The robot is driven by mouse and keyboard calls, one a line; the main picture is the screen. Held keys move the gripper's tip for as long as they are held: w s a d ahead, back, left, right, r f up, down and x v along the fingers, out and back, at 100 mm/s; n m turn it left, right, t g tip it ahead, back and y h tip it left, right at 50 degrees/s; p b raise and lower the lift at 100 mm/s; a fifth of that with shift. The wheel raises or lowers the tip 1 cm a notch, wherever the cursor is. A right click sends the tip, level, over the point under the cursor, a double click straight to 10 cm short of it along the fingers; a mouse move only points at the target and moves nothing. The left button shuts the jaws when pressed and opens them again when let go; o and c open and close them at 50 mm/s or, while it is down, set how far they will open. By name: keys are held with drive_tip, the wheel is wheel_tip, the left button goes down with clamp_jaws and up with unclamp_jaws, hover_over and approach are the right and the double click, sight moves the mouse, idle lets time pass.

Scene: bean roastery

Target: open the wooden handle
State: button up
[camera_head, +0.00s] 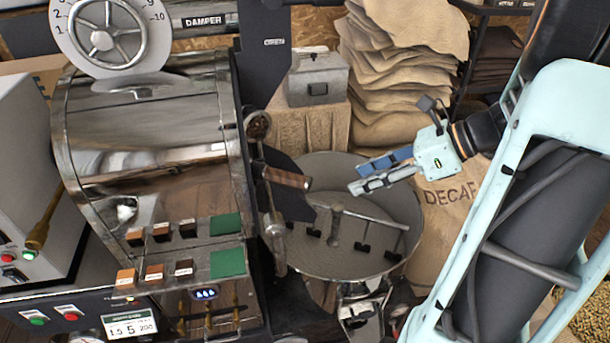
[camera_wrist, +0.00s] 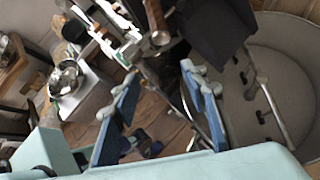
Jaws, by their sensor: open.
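The wooden handle (camera_head: 287,177) sticks out to the right from the front of the shiny roaster drum (camera_head: 150,150), beside a dark metal plate. In the wrist view its brown end (camera_wrist: 160,38) shows beyond my fingertips, near the top. My gripper (camera_head: 356,176) is open and empty, to the right of the handle with a visible gap between them. It hangs above the round cooling tray (camera_head: 400,220). In the wrist view the two blue fingers (camera_wrist: 160,78) stand apart with nothing between them. How the handle joins the roaster is partly hidden.
The cooling tray holds a stirring arm (camera_head: 365,217) with dark paddles. A dark chute plate (camera_head: 290,190) sits just below the handle. Stacked sacks (camera_head: 395,60), a grey metal box (camera_head: 317,78) and a DECAF sack (camera_head: 450,215) stand behind.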

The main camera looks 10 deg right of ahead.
sight(290, 179)
drive_tip(key=w+a+f+m+t+y, duration=0.1)
drive_tip(key=f+m+y, duration=0.1)
drive_tip(key=w+a+f+m+t+y, duration=0.1)
drive_tip(key=a+f+m+t+y, duration=0.1)
drive_tip(key=m, duration=0.1)
drive_tip(key=w+a+f+m+t+y+b, duration=0.1)
drive_tip(key=a+f+m+y, duration=0.1)
drive_tip(key=shift+w+f+m+t, duration=0.3)
drive_tip(key=shift+f+m+t, duration=0.05)
drive_tip(key=shift+m+t, duration=0.05)
drive_tip(key=p+x, duration=0.1)
drive_tip(key=x, duration=0.9)
drive_tip(key=shift+w+a+r, duration=0.1)
drive_tip(key=shift+w+a, duration=0.05)
drive_tip(key=shift+a, duration=0.15)
clamp_jaws()
